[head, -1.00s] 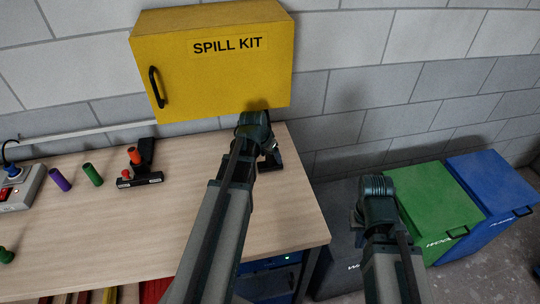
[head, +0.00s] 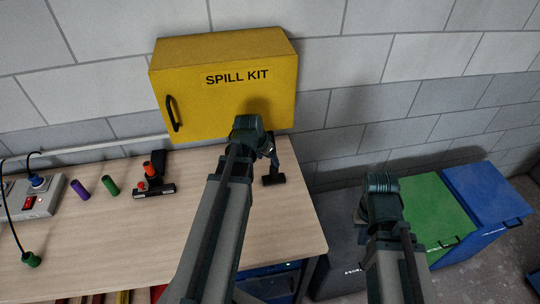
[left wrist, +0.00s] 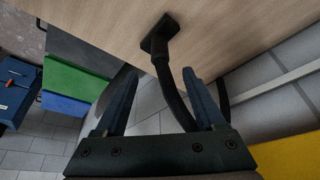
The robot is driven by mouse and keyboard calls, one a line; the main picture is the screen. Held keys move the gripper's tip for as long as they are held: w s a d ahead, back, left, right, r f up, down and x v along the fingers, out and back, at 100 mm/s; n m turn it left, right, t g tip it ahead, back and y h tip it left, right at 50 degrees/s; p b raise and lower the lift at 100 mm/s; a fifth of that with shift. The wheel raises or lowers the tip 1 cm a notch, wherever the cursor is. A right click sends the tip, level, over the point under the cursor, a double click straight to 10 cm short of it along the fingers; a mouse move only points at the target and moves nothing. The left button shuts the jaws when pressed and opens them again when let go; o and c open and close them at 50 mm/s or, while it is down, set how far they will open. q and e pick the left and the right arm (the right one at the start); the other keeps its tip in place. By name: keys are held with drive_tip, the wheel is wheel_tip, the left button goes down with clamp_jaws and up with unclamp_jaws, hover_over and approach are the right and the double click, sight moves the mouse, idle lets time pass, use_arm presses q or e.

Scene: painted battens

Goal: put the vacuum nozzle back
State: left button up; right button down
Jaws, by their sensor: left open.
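A black nozzle with a flat rectangular foot and a curved tube (left wrist: 172,92), apparently the vacuum nozzle, is at the bench's right end. It also shows in the head view (head: 273,179), partly hidden by my left arm. My left gripper (left wrist: 160,77) is open at it. In the left wrist view the tube runs between the two fingers, and I cannot tell whether they touch it. In the head view my left wrist hides most of the fingers. My right gripper (head: 378,190) is over the bins, its fingers hidden.
A yellow spill kit cabinet (head: 225,100) hangs just behind my left gripper. On the wooden bench (head: 150,220) are a black stand with orange parts (head: 155,185), green and purple cylinders, and a power strip (head: 40,203). Green (head: 435,220) and blue (head: 485,195) bins stand right.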

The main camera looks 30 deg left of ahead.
use_arm(q)
drive_tip(key=shift+s+r, duration=0.2)
drive_tip(key=shift+r, duration=0.2)
drive_tip(key=s+d+g, duration=0.1)
drive_tip(key=s+d, duration=0.3)
drive_tip(key=d, duration=0.4)
drive_tip(key=s+d+f+m+g+y, duration=0.1)
drive_tip(key=s+d+g, duration=0.1)
drive_tip(key=s+d, duration=0.3)
drive_tip(key=s+d+m+g+y, duration=0.1)
drive_tip(key=s+d, duration=0.3)
drive_tip(key=d, duration=0.7)
drive_tip(key=shift+s+f+g, duration=0.25)
drive_tip(key=shift+s+g, duration=0.05)
drive_tip(key=shift+g, duration=0.2)
drive_tip(key=shift+d, duration=0.1)
